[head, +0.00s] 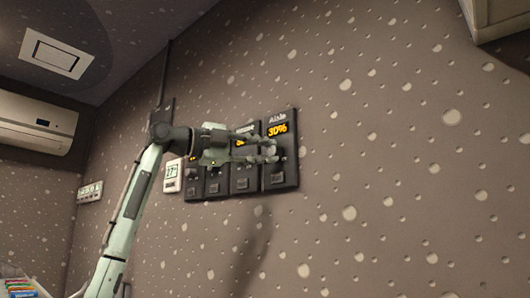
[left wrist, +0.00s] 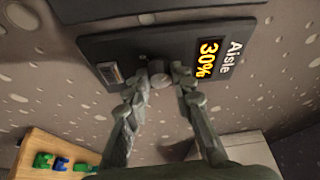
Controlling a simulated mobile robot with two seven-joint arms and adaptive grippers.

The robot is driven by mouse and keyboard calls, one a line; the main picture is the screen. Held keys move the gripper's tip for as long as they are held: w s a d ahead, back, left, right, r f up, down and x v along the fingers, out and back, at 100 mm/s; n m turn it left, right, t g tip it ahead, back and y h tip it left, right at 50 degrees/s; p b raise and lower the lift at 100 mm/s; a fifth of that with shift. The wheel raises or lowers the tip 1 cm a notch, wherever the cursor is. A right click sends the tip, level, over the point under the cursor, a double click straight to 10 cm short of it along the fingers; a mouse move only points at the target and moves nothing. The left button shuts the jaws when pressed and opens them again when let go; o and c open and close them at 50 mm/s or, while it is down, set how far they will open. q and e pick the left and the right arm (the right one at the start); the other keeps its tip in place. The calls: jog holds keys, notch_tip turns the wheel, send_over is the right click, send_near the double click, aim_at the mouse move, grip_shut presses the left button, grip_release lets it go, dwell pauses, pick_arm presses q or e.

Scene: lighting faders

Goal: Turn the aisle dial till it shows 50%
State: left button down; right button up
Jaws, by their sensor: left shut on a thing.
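The aisle panel (head: 291,172) is a dark plate on the wall, the rightmost of a row, with "Aisle" at its top. Its display (head: 277,129) reads 30% in amber; the left wrist view shows the same reading (left wrist: 207,58). The aisle dial (left wrist: 160,80) is a small round grey knob between the display and a small rocker-like piece (left wrist: 110,73). My left gripper (head: 269,151) reaches the panel from the left, its fingers closed around the dial. In the head view the fingers mostly hide the dial. My right gripper is not in view.
Similar dark panels (head: 244,182) stand close on the left, behind my left gripper and forearm. Beyond them are a white thermostat (head: 172,176) and a switch plate (head: 90,192). An air conditioner (head: 38,122) hangs far left. The wall right of the aisle panel is clear.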

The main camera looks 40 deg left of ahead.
pick_arm(q)
jog(key=m, duration=0.2)
jog(key=m+g+y, duration=0.1)
jog(key=m, duration=0.1)
jog(key=shift+r+g, duration=0.3)
jog(key=m+y, duration=0.1)
jog(key=m, duration=0.1)
jog(key=m+g+y, duration=0.1)
jog(key=m, duration=0.1)
jog(key=shift+d+r, duration=0.1)
jog(key=shift+r, duration=0.1)
jog(key=shift+m, duration=0.3)
jog(key=c, duration=1.3)
grip_release()
jog(key=shift+s, duration=0.15)
jog(key=v, duration=1.1)
jog(key=shift+s+r, duration=0.15)
jog(key=shift+s, duration=0.15)
